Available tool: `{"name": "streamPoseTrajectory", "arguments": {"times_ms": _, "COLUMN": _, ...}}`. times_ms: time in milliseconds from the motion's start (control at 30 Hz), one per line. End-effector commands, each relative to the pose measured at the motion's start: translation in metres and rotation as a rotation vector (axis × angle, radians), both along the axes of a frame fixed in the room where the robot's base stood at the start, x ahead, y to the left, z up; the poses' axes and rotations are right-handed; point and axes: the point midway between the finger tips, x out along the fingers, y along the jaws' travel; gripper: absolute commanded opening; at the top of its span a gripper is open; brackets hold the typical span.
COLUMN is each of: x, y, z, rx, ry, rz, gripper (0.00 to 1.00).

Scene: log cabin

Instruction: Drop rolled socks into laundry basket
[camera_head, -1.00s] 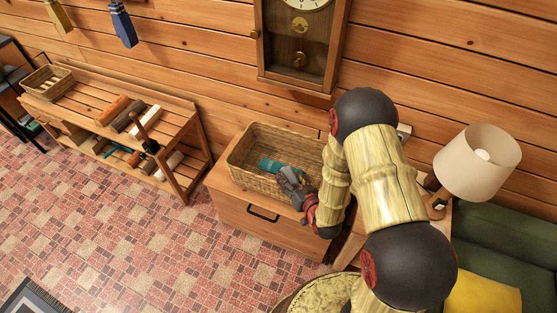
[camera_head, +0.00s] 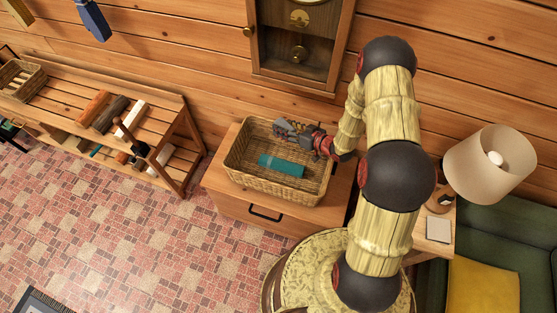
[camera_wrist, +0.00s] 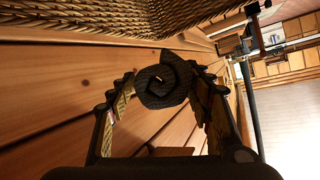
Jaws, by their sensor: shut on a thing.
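My gripper (camera_head: 288,129) is above the back part of the wicker laundry basket (camera_head: 238,181), near its rear rim in the head view. In the wrist view it is shut on dark grey rolled socks (camera_wrist: 152,94), which show as a spiral between the two fingers. In the head view the socks are small and hard to tell from the gripper. A teal folded or rolled thing (camera_head: 282,165) lies on the basket floor. The basket's woven wall (camera_wrist: 100,18) crosses the top of the wrist view.
The basket stands on a wooden cabinet (camera_head: 262,226) against the log wall. A clock (camera_head: 300,50) hangs above. A slatted rack (camera_head: 105,115) stands left, a lamp (camera_head: 490,165) and green sofa (camera_head: 525,225) right. Tiled floor in front of the rack is clear.

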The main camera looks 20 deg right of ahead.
Motion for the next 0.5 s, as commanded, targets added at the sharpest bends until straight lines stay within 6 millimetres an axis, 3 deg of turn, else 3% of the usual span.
{"name": "streamPoseTrajectory", "arguments": {"times_ms": 500, "x": -0.037, "y": 0.008, "z": -0.024, "rx": 0.0, "ry": 0.0, "rz": 0.473, "gripper": 0.28}}
